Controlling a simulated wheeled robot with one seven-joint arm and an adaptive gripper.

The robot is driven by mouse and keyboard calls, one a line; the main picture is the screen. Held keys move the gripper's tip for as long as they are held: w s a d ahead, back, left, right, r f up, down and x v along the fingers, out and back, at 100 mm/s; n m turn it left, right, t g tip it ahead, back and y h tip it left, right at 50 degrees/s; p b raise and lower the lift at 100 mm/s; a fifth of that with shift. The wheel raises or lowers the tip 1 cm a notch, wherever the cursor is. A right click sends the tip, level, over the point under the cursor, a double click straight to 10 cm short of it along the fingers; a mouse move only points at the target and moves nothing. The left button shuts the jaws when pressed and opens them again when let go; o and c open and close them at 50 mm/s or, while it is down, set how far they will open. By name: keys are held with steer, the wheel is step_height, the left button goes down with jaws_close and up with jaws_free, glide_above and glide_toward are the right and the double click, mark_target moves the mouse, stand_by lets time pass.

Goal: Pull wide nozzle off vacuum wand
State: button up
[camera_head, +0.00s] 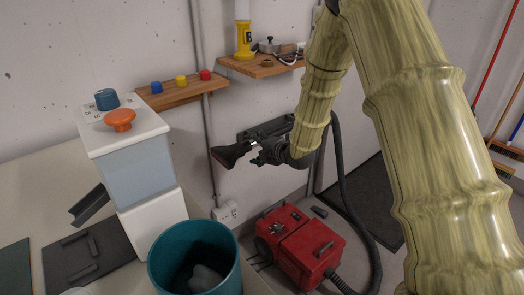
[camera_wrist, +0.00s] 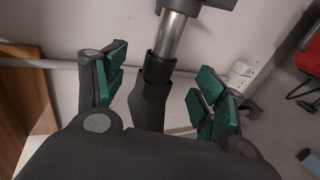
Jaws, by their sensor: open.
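The silver vacuum wand (camera_wrist: 173,36) enters a dark collar above that neck. Nozzle and wand appear joined. My gripper (camera_head: 262,155) is at the nozzle's right in the head view. In the wrist view my gripper (camera_wrist: 159,82) is open, teal pads on either side of the neck, with visible gaps. The nozzle's lower part is hidden behind the gripper body.
A dark wall bracket (camera_head: 262,130) is just behind my gripper. The red vacuum (camera_head: 302,246) stands below, with its black hose (camera_head: 341,160) looping up. A teal bin (camera_head: 195,256) and white dispenser (camera_head: 130,150) stand left. Wooden shelves (camera_head: 262,68) hang above.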

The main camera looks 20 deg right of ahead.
mark_target(240, 152)
steer(key=shift+x, duration=2.4)
steer(key=c, duration=1.2)
steer(key=shift+s+a, duration=0.1)
steer(key=shift+a, duration=0.1)
steer(key=shift+s+a+b, duration=0.15)
steer(key=shift+s+a, duration=0.1)
steer(key=shift+a, duration=0.35)
steer(key=shift+s+a+b, duration=0.2)
steer(key=shift+s+a, duration=0.05)
steer(key=shift+a, duration=0.4)
steer(key=shift+s+a+b, duration=0.15)
steer(key=shift+s+a, duration=0.1)
steer(key=shift+a, duration=0.35)
steer(key=shift+a, duration=0.15)
steer(key=shift+s, duration=0.15)
steer(key=s+d, duration=0.3)
steer(key=s, duration=0.4)
steer(key=shift+s, duration=0.15)
